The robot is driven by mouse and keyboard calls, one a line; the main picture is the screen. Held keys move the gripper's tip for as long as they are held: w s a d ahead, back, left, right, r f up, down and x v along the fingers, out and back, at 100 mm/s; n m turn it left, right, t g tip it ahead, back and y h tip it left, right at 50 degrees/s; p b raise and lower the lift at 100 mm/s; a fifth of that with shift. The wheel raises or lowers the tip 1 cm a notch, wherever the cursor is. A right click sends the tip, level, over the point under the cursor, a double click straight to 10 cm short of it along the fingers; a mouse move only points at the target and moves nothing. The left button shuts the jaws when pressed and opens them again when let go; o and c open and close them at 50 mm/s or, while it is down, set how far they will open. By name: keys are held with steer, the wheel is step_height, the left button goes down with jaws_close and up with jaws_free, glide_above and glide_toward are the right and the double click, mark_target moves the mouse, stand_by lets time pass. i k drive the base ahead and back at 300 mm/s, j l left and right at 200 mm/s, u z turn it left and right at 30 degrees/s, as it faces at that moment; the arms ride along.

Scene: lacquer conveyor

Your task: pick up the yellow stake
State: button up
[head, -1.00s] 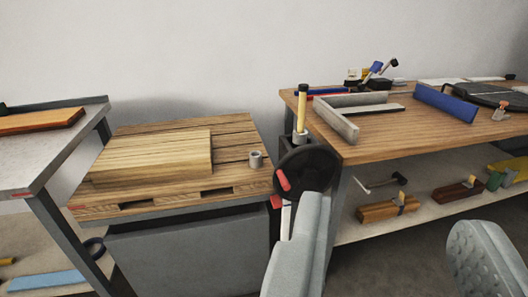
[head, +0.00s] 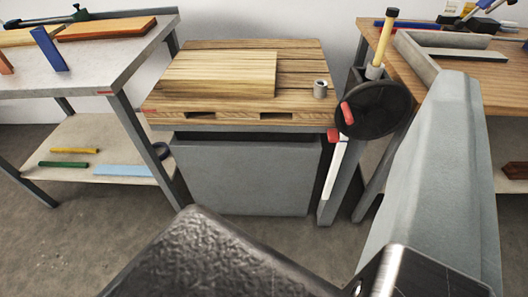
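A thin yellow stick (head: 75,150) lies flat on the lower shelf of the left table. A second yellow piece (head: 383,38), with a black top, stands upright in a dark holder by the black handwheel. I cannot tell for sure which is the yellow stake. A dark textured part of mine (head: 225,262) and a grey part of mine (head: 430,175) fill the bottom and right of the view. No fingertips can be made out, so I cannot tell the gripper's opening. Neither part appears to touch a yellow piece.
A green stick (head: 63,165) and a light blue strip (head: 124,171) lie near the shelf stick. The left table's grey leg (head: 140,135) stands right of them. A wooden pallet (head: 220,118) on a grey base is central. The floor at left is bare.

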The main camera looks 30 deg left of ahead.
mark_target(392, 12)
steer(key=i+l+u, duration=0.2)
steer(key=i, duration=0.3)
steer(key=i+l+u, duration=0.2)
steer(key=i, duration=0.3)
